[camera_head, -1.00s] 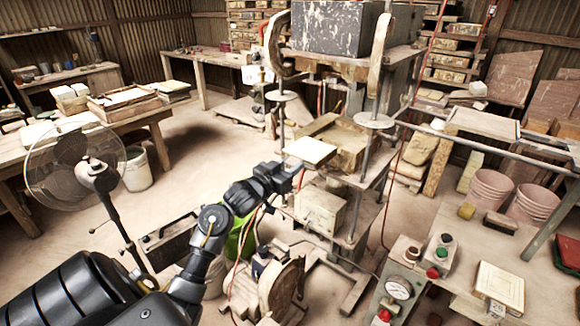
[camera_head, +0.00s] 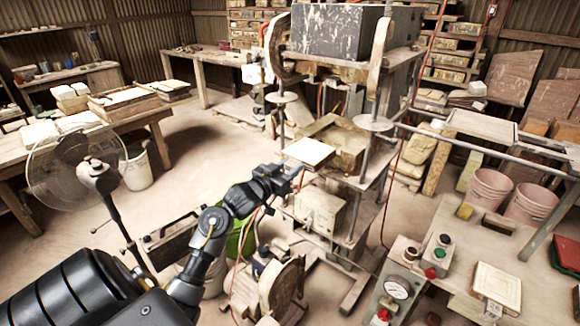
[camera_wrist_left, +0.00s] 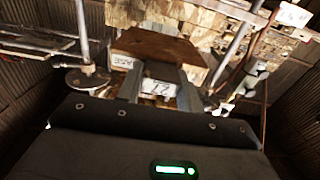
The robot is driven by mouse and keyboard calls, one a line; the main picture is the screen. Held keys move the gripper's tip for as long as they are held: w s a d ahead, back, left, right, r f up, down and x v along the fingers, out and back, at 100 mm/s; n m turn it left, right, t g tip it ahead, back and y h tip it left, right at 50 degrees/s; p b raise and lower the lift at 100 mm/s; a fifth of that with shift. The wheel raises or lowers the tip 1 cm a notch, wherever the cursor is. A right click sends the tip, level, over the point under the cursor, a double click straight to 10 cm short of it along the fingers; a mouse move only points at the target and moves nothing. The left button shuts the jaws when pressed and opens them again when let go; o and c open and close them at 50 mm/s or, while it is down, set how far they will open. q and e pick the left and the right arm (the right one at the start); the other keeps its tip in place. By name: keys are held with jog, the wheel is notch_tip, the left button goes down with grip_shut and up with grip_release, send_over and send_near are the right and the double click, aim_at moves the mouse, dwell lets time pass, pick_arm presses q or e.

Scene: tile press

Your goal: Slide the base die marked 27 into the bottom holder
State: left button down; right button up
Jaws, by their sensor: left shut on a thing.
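The base die marked 27 (camera_head: 309,152) is a flat block with a pale top, at the middle of the head view. My left gripper (camera_head: 296,173) is shut on its near left side. In the left wrist view my left gripper's fingers (camera_wrist_left: 160,90) frame a white label reading 27. The bottom holder (camera_head: 345,139) is a brownish open frame in the press, behind and to the right of the die. The die overlaps the holder's left front side in the head view; I cannot tell how far it is inside. My right gripper is out of view.
The press posts (camera_head: 367,170) stand on both sides of the holder, with a heavy grey block (camera_head: 335,30) above. A control box (camera_head: 397,290) with a gauge stands at the front right. A fan (camera_head: 75,170) stands at the left.

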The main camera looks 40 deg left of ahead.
pick_arm(q)
jog(key=shift+r, duration=0.1)
jog(key=shift+p, duration=0.3)
dwell(0.5)
jog(key=shift+p, duration=0.35)
jog(key=shift+w, duration=0.2)
jog(key=shift+w, duration=0.6)
